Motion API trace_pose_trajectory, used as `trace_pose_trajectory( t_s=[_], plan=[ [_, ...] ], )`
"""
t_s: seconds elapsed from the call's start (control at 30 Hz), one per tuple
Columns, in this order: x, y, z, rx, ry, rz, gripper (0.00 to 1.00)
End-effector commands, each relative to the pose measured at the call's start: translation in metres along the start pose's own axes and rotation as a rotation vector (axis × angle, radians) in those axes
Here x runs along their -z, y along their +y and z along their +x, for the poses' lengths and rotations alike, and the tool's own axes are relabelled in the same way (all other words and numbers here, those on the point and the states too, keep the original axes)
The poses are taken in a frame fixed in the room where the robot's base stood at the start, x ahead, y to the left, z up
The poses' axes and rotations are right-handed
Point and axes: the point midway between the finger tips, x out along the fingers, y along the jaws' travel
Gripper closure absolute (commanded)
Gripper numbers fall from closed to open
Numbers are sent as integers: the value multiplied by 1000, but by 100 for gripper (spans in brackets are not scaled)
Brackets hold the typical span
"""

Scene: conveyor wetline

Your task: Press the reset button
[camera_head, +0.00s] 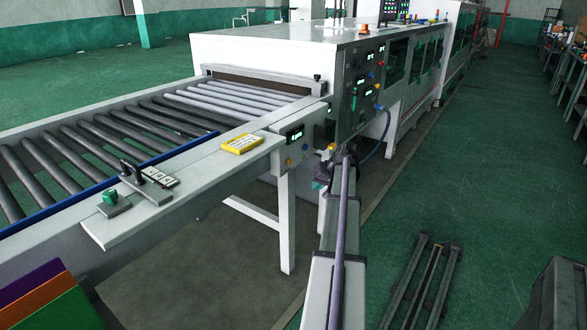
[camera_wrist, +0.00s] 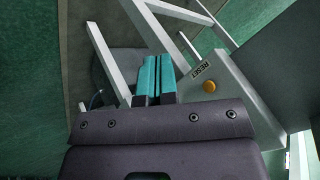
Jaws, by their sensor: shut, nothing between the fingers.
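The reset button (camera_wrist: 209,86) is a round, orange-yellow button in the wrist view. It sits on a pale panel beside a label reading RESET (camera_wrist: 201,69). My gripper (camera_wrist: 155,62) shows in the wrist view with its two teal fingers together and nothing between them. The fingers are to the left of the button in that picture and appear apart from it. In the head view my arm reaches the front corner of the machine; its fingers are too small there to tell clearly.
A roller conveyor (camera_head: 95,150) enters the white machine (camera_head: 270,50). A control box (camera_head: 295,135) with a display stands by my arm. A white leg (camera_head: 287,220) stands below.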

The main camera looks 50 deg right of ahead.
Motion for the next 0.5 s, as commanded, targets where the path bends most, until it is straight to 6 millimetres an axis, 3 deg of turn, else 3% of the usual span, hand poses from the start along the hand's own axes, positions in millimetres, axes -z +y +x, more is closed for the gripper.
trace_pose_trajectory(
  t_s=[0.03, 0.1, 0.2, 0.5],
  plan=[
    [19, 10, 3, 19, 33, -12, 100],
    [39, 6, 5, 50, 75, -48, 100],
    [53, 2, 5, 79, 129, -97, 100],
    [55, 0, 4, 78, 152, -148, 100]
  ],
)
